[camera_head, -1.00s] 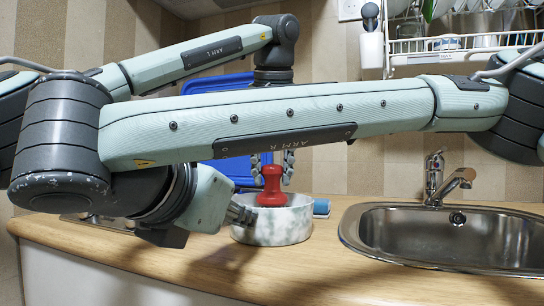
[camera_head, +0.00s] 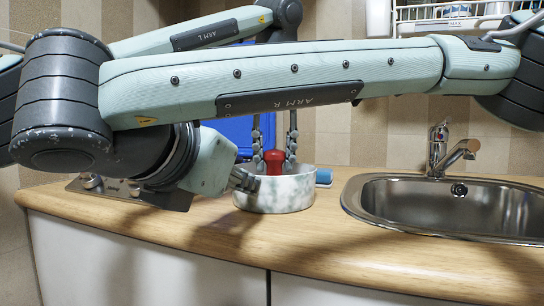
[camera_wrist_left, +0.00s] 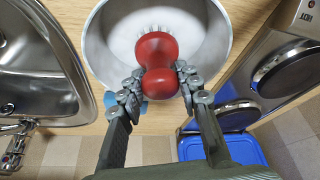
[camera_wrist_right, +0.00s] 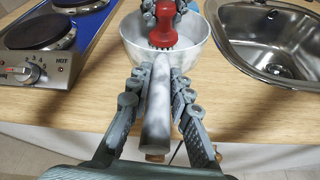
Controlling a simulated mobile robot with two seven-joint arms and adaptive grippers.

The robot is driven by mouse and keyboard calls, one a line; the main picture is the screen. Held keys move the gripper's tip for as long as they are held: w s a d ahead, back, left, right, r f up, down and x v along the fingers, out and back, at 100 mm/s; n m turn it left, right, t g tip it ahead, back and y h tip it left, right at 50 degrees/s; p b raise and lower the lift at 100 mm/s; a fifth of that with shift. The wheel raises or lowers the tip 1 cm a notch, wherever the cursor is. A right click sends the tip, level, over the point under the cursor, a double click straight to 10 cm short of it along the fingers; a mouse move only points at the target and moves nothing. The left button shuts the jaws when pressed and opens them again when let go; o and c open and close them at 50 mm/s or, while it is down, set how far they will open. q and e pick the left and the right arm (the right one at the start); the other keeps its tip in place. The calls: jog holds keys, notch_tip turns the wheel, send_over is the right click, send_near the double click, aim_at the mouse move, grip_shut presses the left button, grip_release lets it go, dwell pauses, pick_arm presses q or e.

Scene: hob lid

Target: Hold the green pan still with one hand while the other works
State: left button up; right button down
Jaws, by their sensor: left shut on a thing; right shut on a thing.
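The green pan (camera_head: 285,195), pale with grey-green mottling, stands upright on the wooden worktop. My right gripper (camera_head: 240,181) is shut on the pan's pale handle (camera_wrist_right: 157,110), as the right wrist view shows. My left gripper (camera_head: 273,158) reaches down from above, shut on a red-handled brush (camera_wrist_left: 157,46). The brush is upright inside the pan with its pale bristles downward. I cannot tell whether the bristles touch the pan floor. My right arm crosses the head view and hides part of my left arm.
A steel sink (camera_head: 358,207) with a tap (camera_head: 437,155) is to the right. A hob (camera_wrist_right: 60,75) with dark plates is to the left, a blue panel (camera_head: 237,135) behind. A small blue item (camera_head: 324,177) lies beside the pan. The worktop's front edge is close.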

pick_arm(q)
jog(key=shift+w+d, duration=0.15)
jog(key=shift+w, duration=0.2)
notch_tip(320, 180, up, 3)
jog(key=shift+s+r, duration=0.1)
jog(key=shift+r, duration=2.45)
pick_arm(e)
jog(key=c, duration=1.3)
grip_release()
pick_arm(q)
jog(key=shift+r+p, duration=0.45)
jog(key=shift+p, duration=0.05)
pick_arm(e)
jog(key=shift+r, duration=3)
